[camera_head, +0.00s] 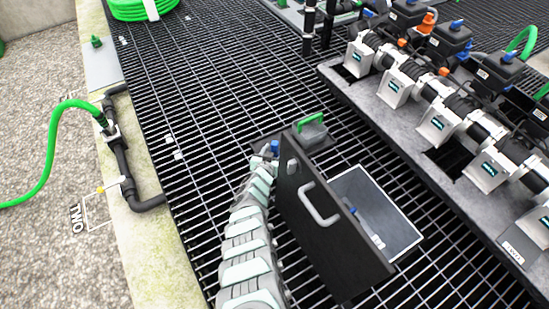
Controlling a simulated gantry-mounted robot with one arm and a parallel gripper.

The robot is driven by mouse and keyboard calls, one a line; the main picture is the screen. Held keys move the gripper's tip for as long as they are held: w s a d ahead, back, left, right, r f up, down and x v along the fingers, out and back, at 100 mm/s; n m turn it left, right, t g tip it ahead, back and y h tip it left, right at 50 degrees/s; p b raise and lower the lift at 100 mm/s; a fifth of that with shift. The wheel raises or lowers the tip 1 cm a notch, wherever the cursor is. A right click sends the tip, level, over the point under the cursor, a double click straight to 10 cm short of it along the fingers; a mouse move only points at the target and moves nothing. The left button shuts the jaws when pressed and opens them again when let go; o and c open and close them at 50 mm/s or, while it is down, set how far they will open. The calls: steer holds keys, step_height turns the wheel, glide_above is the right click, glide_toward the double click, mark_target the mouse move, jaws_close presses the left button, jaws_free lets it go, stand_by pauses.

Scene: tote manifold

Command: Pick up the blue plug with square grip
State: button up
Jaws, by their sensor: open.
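A black-lidded tote stands open on the grating, its lid (325,229) raised with a grey handle. Another small blue piece (275,147) shows left of the lid, at the far end of a segmented grey and pale green body (246,250). I cannot tell whether either blue thing is the square-grip plug. I cannot make out my gripper's jaws.
A grey manifold bench (408,125) with several valve units, some with blue or orange parts, runs along the right. A green handle (312,127) stands behind the lid. A green hose (52,160) joins black pipework (122,150) at left. Grating (190,90) is mostly clear at upper left.

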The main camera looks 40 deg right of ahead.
steer(key=shift+b+x, duration=0.95)
steer(key=shift+x, duration=0.25)
steer(key=shift+w+d+f+b, duration=0.1)
steer(key=shift+d+b, duration=0.2)
jaws_close()
